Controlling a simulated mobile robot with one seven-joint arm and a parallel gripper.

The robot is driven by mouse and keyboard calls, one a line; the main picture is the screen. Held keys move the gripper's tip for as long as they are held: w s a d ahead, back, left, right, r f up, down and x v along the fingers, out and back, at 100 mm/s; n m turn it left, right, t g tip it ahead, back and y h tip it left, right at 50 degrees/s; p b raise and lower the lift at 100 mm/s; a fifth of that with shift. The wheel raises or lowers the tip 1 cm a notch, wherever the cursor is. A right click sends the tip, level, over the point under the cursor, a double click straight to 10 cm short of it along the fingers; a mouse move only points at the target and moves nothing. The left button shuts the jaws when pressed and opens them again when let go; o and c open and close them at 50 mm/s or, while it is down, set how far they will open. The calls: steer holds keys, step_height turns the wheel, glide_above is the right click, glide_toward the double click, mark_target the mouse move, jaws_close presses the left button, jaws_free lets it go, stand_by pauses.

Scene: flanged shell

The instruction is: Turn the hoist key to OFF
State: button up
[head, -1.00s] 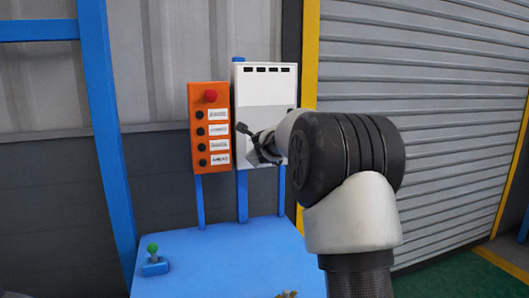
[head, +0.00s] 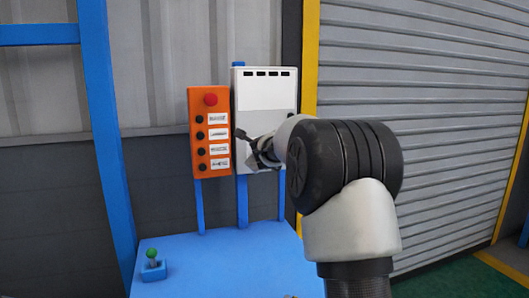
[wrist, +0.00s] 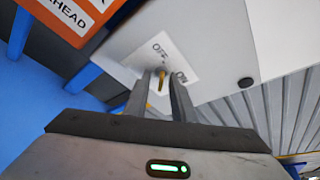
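A white control box (head: 262,95) stands on a blue post in the head view. In the wrist view its face (wrist: 215,40) carries a white label (wrist: 152,58) reading OFF on the upper left and ON on the right. A small yellow key (wrist: 162,78) stands out of the label between the two words; its exact angle is hard to tell. My gripper (wrist: 161,84) is at the key, its two fingers apart, one on each side. A gap seems to show around the key. In the head view my gripper (head: 250,146) is at the box's lower left, and my wrist hides part of the box.
An orange button panel (head: 210,130) with a red button stands close left of the box. A blue table (head: 215,262) with a green-topped joystick (head: 152,258) lies below. A roller shutter (head: 440,90) is at right.

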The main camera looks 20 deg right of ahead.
steer(key=shift+s, duration=0.1)
steer(key=v, duration=1.7)
steer(key=shift+s+a, duration=0.1)
steer(key=shift+a, duration=0.05)
steer(key=s+a+f+n+g+y, duration=0.1)
steer(key=s+a+f+n+y, duration=0.15)
steer(key=s+a+n, duration=0.5)
steer(key=s+a+f+n+g+y, duration=0.1)
steer(key=s+a+n+y, duration=0.2)
steer(key=s+a+n, duration=0.45)
steer(key=s+d+f+n+g+h, duration=0.1)
steer(key=s+d+f+n+g, duration=0.15)
steer(key=s+f+n, duration=0.6)
steer(key=s+d+f+n+g, duration=0.2)
steer(key=s+f+n+g, duration=0.3)
steer(key=s, duration=0.7)
step_height(320, 180, up, 21)
steer(key=n+p, duration=0.1)
steer(key=p, duration=1.9)
steer(key=shift+t, duration=0.45)
